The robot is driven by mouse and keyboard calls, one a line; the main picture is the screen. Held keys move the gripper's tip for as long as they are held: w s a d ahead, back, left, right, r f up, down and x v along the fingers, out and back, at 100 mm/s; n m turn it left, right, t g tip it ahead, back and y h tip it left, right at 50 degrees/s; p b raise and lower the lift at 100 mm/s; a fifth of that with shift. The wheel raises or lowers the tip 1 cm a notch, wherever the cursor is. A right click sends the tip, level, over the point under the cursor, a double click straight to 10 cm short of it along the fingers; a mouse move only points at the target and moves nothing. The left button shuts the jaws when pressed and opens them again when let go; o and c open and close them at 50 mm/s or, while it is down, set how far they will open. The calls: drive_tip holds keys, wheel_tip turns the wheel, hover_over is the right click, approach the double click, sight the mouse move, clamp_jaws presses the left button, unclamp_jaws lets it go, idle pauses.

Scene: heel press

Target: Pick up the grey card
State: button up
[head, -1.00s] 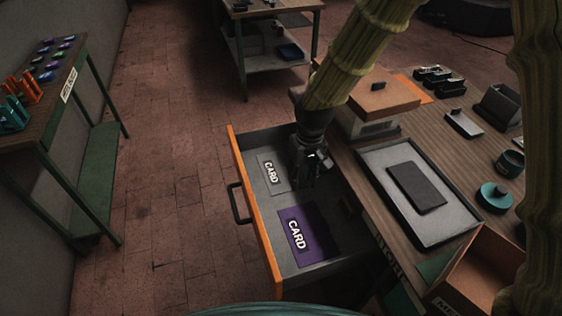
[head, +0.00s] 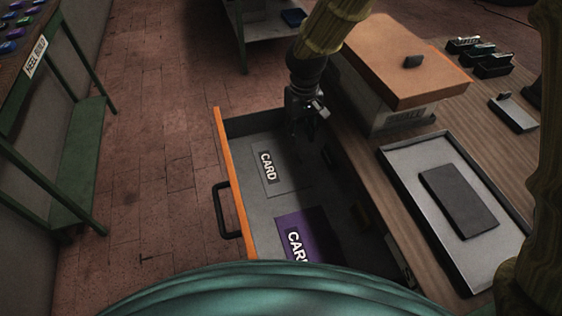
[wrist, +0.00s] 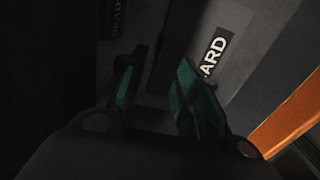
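The grey card (head: 288,180), with a dark "CARD" label, lies flat in the open drawer in the head view, left of the middle. Part of it is in shadow. In the wrist view its label (wrist: 213,52) shows to the right of my fingers, with part of the card hidden behind the right finger. My gripper (head: 302,126) is over the far end of the drawer, near the card's far right corner. In the wrist view my gripper (wrist: 157,88) has its two green-tipped fingers apart with nothing held between them. Whether the fingertips touch anything cannot be told.
A purple card (head: 292,228) lies nearer in the same drawer (head: 230,170), which has an orange front. To the right, the bench holds an orange-lidded box (head: 405,60) and a grey tray (head: 408,165) with a dark slab (head: 458,200). A green-legged table (head: 75,150) stands left.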

sight(299, 155)
wheel_tip(299, 155, down, 3)
drive_tip(key=shift+r, duration=0.15)
drive_tip(key=shift+s+d+f, duration=0.1)
drive_tip(key=shift+s+f, duration=0.05)
drive_tip(key=shift+f, duration=1.35)
drive_tip(key=shift+s+f, duration=0.1)
drive_tip(key=shift+f, duration=1.35)
clamp_jaws()
